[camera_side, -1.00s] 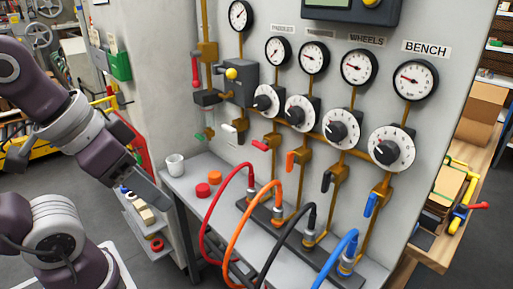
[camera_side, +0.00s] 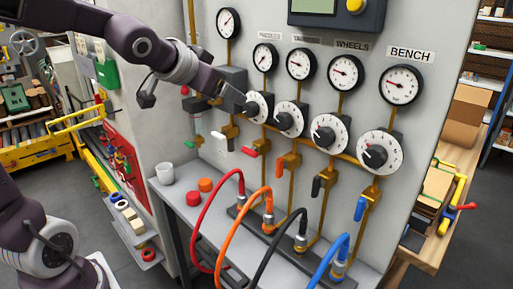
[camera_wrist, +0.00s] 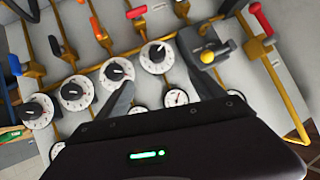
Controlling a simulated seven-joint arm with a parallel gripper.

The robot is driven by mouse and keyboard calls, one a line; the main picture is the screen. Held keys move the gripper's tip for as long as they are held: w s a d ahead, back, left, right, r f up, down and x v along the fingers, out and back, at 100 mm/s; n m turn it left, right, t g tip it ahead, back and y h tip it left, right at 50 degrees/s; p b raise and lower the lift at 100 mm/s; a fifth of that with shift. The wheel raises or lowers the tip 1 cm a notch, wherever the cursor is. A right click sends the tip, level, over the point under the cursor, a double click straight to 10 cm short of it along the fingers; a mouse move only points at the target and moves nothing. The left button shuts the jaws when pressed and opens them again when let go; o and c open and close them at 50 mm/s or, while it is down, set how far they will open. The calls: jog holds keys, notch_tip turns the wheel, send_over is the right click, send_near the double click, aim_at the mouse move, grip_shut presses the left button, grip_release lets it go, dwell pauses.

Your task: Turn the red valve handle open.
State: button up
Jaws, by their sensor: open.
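A red valve handle (camera_side: 250,151) sticks out to the left of its brass valve, below the first dial in the side view. It also shows at the top of the wrist view (camera_wrist: 136,12). A second red handle (camera_wrist: 262,18) is on the pipe by the yellow-knobbed box; in the side view it is mostly hidden behind my arm. My gripper (camera_side: 240,97) is in front of the panel near the first dial, above and apart from the lower red handle. In the wrist view its two fingers (camera_wrist: 163,88) are spread with nothing held between them.
Dials (camera_side: 287,119) and gauges (camera_side: 301,64) crowd the panel. White (camera_side: 218,135), orange (camera_side: 282,165), black (camera_side: 316,186) and blue (camera_side: 360,208) handles sit nearby.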

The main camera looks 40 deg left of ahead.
jog(key=w+a+f+t+h, duration=0.1)
jog(key=w+a+t, duration=0.2)
jog(key=w, duration=0.3)
jog(key=t+h, duration=0.3)
jog(key=t, duration=0.1)
send_near(252, 149)
jog(key=shift+m, duration=0.3)
jog(key=w, duration=0.5)
jog(key=shift+r, duration=0.35)
jog(key=shift+w+f, duration=0.1)
jog(key=shift+f, duration=0.2)
jog(key=w, duration=0.6)
jog(key=shift+w, duration=0.4)
jog(key=c, duration=1.4)
